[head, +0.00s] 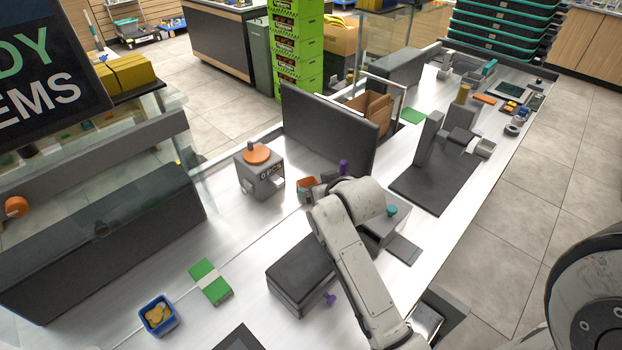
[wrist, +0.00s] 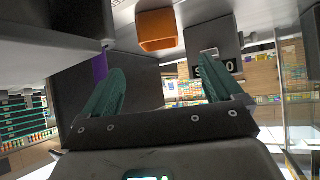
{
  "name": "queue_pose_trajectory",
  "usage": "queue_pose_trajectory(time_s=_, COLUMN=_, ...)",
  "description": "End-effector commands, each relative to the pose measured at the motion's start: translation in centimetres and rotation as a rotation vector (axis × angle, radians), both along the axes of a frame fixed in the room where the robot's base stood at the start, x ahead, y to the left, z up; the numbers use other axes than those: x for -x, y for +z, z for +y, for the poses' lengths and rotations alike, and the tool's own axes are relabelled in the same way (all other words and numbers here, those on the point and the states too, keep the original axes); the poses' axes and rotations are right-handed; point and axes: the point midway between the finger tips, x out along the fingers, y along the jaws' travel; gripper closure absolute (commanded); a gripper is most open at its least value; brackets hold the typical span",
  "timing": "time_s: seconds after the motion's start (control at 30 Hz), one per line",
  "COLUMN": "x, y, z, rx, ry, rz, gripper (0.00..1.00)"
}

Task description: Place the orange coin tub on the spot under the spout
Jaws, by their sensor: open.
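The orange coin tub (head: 307,184) stands on the counter just right of a grey coin machine (head: 257,183) with an orange top. A spout seems to show on the machine's right side; the spot under it is not clear. In the wrist view, which looks upside down, the tub (wrist: 157,30) is ahead of my gripper (wrist: 163,73), roughly centred between its two green fingers. The fingers are apart with nothing between them. In the head view my arm hides the gripper.
A dark panel (head: 329,128) stands behind the tub. A purple object (head: 343,167) is close to its right and also shows beside the left finger (wrist: 99,66). A dark box (head: 301,270) lies in front. A blue tub (head: 173,323) with yellow pieces stands front left.

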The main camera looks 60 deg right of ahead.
Motion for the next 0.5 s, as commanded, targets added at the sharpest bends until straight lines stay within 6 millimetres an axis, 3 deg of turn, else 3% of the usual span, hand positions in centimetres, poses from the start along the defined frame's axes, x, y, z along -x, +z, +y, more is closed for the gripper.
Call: queue_pose_trajectory(time_s=0.5, x=-0.3, y=-0.22, z=-0.22, rx=0.001, ry=0.001, rz=0.0, gripper=0.07)
